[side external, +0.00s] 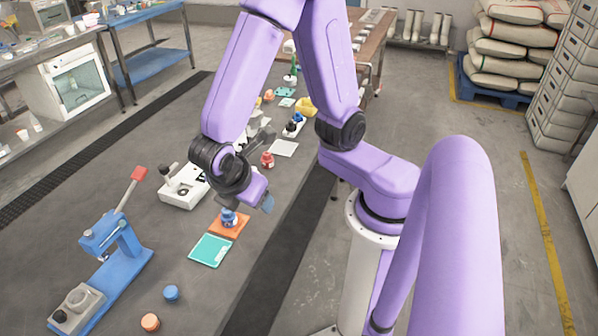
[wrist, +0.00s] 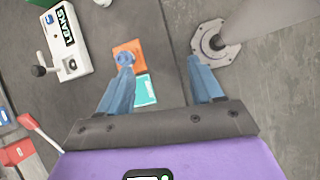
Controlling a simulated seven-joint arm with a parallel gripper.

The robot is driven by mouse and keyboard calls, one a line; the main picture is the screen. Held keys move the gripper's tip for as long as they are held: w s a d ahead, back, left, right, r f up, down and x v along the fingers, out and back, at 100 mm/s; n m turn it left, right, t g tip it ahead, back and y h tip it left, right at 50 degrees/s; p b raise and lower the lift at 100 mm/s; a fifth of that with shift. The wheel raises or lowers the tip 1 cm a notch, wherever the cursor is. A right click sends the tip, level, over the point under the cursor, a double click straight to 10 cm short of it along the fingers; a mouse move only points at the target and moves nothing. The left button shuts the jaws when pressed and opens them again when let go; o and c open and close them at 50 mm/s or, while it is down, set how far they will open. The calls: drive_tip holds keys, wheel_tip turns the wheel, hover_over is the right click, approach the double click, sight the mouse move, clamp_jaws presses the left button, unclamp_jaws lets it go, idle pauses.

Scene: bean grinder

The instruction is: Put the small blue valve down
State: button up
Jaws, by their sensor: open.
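The small blue valve (side external: 229,217) stands on an orange square plate (side external: 240,225) on the dark table. In the wrist view the valve (wrist: 124,57) is at the tip of the left finger, over the orange plate (wrist: 137,50), not between the fingers. My gripper (wrist: 160,66) is open, with nothing between its blue fingers. In the side view my gripper (side external: 250,203) is just above and to the right of the valve. Whether a finger touches the valve I cannot tell.
A teal plate (side external: 210,250) lies in front of the orange one. A blue lever press (side external: 115,240) stands at left, a white LEAKS box (wrist: 68,42) behind. Blue (side external: 171,292) and orange (side external: 150,322) round pieces lie at the front. A red-topped piece (side external: 267,160) stands farther back.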

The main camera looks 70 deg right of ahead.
drive_tip(key=s+d+r+m+y, duration=0.3)
drive_tip(key=s+r+y, duration=0.2)
drive_tip(key=s, duration=0.3)
drive_tip(key=shift+s+d+r+m+g+y, duration=0.3)
drive_tip(key=shift+s+y, duration=0.1)
drive_tip(key=shift+y, duration=0.3)
idle(0.5)
